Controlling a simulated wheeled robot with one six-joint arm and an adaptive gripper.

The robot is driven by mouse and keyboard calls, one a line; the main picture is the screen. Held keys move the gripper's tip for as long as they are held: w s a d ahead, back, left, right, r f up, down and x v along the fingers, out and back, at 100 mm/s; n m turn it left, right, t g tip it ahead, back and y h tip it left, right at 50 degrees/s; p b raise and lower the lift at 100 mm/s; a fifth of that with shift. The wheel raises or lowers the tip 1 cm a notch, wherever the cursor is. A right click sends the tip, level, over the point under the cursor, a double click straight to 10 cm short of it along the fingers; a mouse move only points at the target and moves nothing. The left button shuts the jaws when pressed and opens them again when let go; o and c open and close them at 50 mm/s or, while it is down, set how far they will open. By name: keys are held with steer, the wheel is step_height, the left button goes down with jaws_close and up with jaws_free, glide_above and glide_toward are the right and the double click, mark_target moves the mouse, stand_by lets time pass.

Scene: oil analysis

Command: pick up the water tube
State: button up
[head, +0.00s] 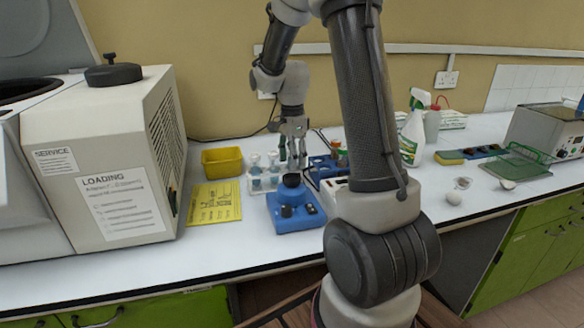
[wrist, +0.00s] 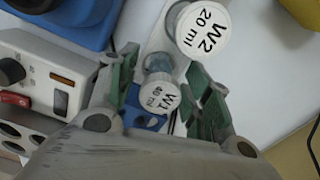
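In the wrist view a clear water tube with a white cap marked W1 (wrist: 158,93) stands upright between the green-padded fingers of my gripper (wrist: 163,68). The fingers are apart, with a visible gap on either side of the cap. A second tube with a white cap marked W2 20 ml (wrist: 203,28) stands just beyond the fingertips. In the head view the tubes stand in a white rack (head: 258,188), and my gripper (head: 293,162) points down at its right side. The tube between the fingers is hard to make out there.
A blue device with a dark top (head: 293,217) stands in front of my gripper. A yellow bin (head: 222,161) and a yellow sheet (head: 213,204) lie left of the rack. A blue rack (head: 320,170) stands close on the right. A large cream machine (head: 110,150) fills the left.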

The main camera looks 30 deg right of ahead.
steer(key=c, duration=0.9)
steer(key=shift+r, duration=0.1)
step_height(320, 180, up, 10)
steer(key=shift+f, duration=0.1)
